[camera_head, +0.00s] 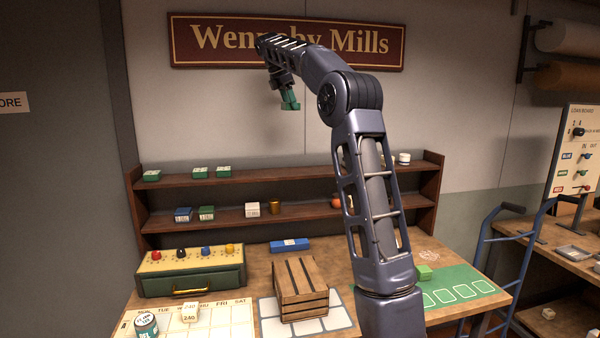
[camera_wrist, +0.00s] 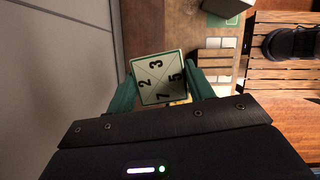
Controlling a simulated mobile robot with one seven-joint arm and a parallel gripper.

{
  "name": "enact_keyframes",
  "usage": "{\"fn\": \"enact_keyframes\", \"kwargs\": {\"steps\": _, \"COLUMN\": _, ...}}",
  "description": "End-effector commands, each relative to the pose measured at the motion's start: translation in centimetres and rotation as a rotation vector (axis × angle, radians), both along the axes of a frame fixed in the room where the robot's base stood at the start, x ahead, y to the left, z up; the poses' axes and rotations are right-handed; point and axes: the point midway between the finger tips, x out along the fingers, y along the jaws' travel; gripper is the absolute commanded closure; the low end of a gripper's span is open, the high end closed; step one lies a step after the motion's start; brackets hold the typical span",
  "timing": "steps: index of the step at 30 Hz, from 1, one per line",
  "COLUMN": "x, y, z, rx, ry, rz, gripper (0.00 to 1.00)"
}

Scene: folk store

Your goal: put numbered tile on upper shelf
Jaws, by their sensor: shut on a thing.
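The numbered tile (camera_wrist: 158,78) is a pale square block with a cross of lines and the digits 2, 3, 5 and 7 on its face. My gripper (camera_wrist: 160,85) is shut on it, with a green finger at each side in the wrist view. In the head view my gripper (camera_head: 290,103) hangs high in front of the wall, below the sign and above the shelf unit. The tile cannot be made out there. The upper shelf (camera_head: 290,167) is a brown board with green boxes (camera_head: 200,172) on its left part and a pale cup (camera_head: 403,158) at the right.
The lower shelf (camera_head: 330,208) holds small boxes, a gold cup (camera_head: 274,207) and a red round thing (camera_head: 336,202). A wooden crate (camera_head: 301,286) and a green drawer box (camera_head: 190,270) stand on the table. The upper shelf's middle looks clear, partly behind my arm.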

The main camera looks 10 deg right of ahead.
Motion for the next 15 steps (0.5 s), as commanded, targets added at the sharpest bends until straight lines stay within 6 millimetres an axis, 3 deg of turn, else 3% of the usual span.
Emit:
{"fn": "enact_keyframes", "kwargs": {"steps": 1, "x": 1.2, "y": 2.0, "z": -0.1, "rx": 0.002, "ry": -0.001, "rz": 0.065, "gripper": 0.74}}
{"fn": "enact_keyframes", "kwargs": {"steps": 6, "x": 4.2, "y": 7.4, "z": -0.1, "rx": 0.001, "ry": -0.003, "rz": 0.265, "gripper": 0.74}}
{"fn": "enact_keyframes", "kwargs": {"steps": 15, "x": 6.6, "y": 12.9, "z": -0.4, "rx": -0.006, "ry": -0.006, "rz": 0.459, "gripper": 0.74}}
